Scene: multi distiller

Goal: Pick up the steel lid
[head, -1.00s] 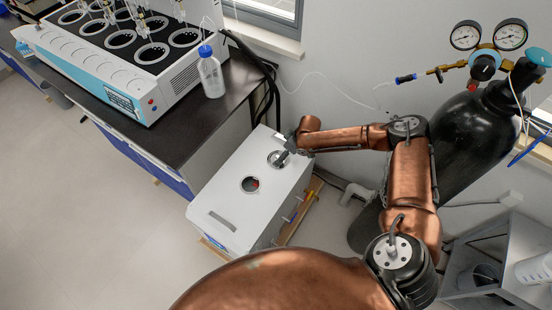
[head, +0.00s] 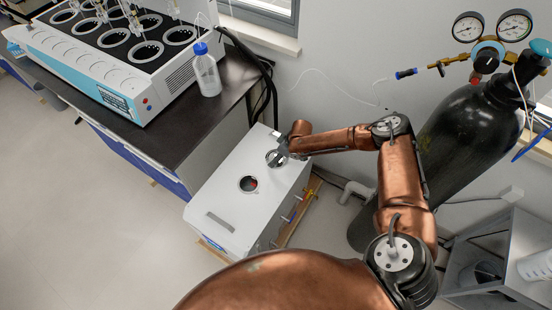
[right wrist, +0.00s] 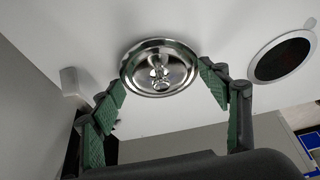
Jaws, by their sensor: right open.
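The steel lid (right wrist: 158,68) is a shiny round disc with a small knob at its centre. It lies on top of the white box-shaped unit (head: 229,178). In the right wrist view my right gripper (right wrist: 163,87) is open, with its green-padded fingers at either side of the lid's near edge. The lid's knob is not between closed fingers. In the head view my right gripper (head: 281,155) is over the lid's spot at the back of the unit and partly hides it. My left gripper is not in view.
A round dark opening (head: 248,184) sits on the unit's top beside the lid. A dark bench (head: 180,124) with a multi-place distiller (head: 117,62) and a blue-capped bottle (head: 207,72) stands at the left. A black gas cylinder (head: 470,125) stands at the right.

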